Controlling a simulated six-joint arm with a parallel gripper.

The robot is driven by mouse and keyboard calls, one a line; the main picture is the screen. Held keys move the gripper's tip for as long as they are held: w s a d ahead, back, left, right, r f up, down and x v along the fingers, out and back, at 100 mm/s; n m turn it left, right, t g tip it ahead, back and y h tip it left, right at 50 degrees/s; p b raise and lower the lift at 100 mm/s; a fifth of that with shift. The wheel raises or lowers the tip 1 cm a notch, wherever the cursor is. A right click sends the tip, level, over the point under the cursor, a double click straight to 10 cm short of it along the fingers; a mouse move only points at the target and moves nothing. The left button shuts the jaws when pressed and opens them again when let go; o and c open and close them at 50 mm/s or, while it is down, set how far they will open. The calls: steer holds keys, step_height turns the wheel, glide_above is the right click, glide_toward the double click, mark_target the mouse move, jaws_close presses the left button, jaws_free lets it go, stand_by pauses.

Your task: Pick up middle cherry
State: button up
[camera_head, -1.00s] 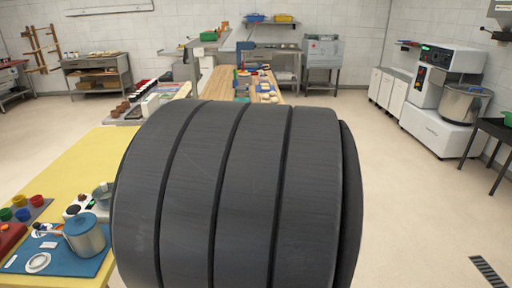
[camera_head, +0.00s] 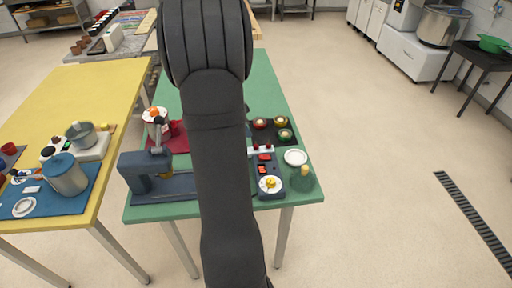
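On the green table (camera_head: 272,82), a short pale strip (camera_head: 261,153) shows just right of my arm with two small red round things on it, a left one (camera_head: 255,147) and a right one (camera_head: 269,146). They may be cherries. They are too small to be sure, and the strip's left part may be hidden behind my arm, so I cannot tell which cherry is the middle one. My gripper is not in view. Only my dark arm shows, running up the middle of the picture and covering the centre of the green table.
Right of my arm are a dark tray (camera_head: 265,137) with several small coloured bowls, a white plate (camera_head: 296,158) and a small scale-like device (camera_head: 270,187). Left of it stands a grey-blue machine (camera_head: 146,170). A yellow table (camera_head: 100,85) is further left.

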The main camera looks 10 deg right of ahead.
steer(key=x, duration=0.9)
steer(key=shift+w+f, duration=0.1)
jaws_close()
